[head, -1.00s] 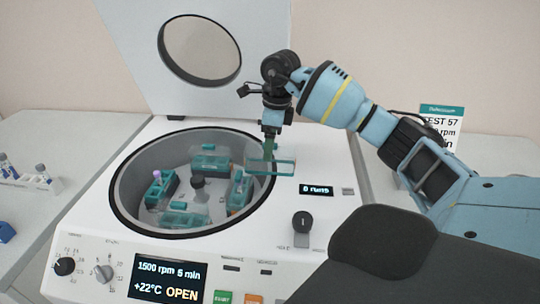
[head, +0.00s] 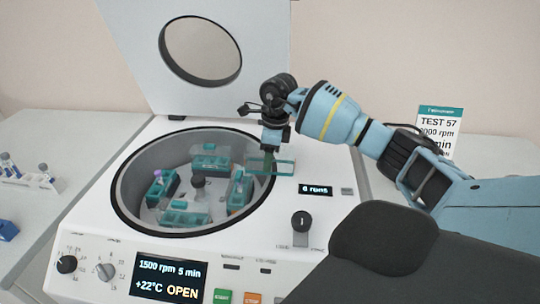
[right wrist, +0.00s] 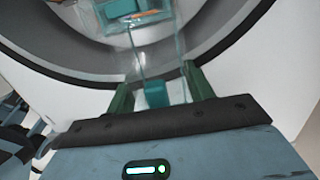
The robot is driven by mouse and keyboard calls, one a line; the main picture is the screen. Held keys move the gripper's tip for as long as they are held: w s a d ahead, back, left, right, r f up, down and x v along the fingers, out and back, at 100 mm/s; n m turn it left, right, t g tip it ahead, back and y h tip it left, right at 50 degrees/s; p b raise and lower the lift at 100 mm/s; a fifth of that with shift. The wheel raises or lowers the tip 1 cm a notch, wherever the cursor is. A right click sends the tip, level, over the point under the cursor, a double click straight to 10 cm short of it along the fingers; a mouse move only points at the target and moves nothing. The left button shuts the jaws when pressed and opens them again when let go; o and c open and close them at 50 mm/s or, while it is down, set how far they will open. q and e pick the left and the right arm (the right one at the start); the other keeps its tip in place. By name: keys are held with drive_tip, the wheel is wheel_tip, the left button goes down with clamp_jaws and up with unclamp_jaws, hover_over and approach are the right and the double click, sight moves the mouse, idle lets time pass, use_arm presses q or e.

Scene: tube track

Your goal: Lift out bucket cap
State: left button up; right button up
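My right gripper (head: 270,154) is above the right rim of the open centrifuge bowl (head: 125,205). It is shut on a clear bucket cap (head: 284,167) with teal edges, which hangs beneath it, clear of the buckets. In the right wrist view the cap's teal part (right wrist: 154,95) is between the green fingers. Teal buckets stand in the bowl around a dark hub (head: 198,182): a back bucket (head: 209,162), a left bucket (head: 160,188) with a purple-capped tube, a front bucket (head: 184,217) and a right bucket (head: 240,190). My left gripper is out of view.
The centrifuge lid (head: 265,60) stands open behind the bowl. Its control panel (head: 172,279) is at the front, with a knob (head: 302,222) to the right. A tube rack (head: 30,178) is on the left bench. A sign (head: 440,130) stands at the right.

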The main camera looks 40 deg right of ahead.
drive_tip(key=c, duration=0.3)
drive_tip(key=shift+r, duration=0.1)
drive_tip(key=shift+r, duration=0.6)
wheel_tip(320, 180, up, 2)
drive_tip(key=shift+a+r, duration=0.15)
drive_tip(key=s+a, duration=0.2)
drive_tip(key=a, duration=0.2)
drive_tip(key=s+a, duration=0.2)
drive_tip(key=a, duration=0.3)
drive_tip(key=s+a+r+b, duration=0.1)
drive_tip(key=s+a, duration=0.1)
drive_tip(key=a, duration=0.2)
drive_tip(key=shift+s+a+r, duration=0.1)
drive_tip(key=shift+s+a, duration=0.1)
drive_tip(key=shift+a, duration=0.05)
drive_tip(key=shift+s+a, duration=0.2)
drive_tip(key=shift+a, duration=0.15)
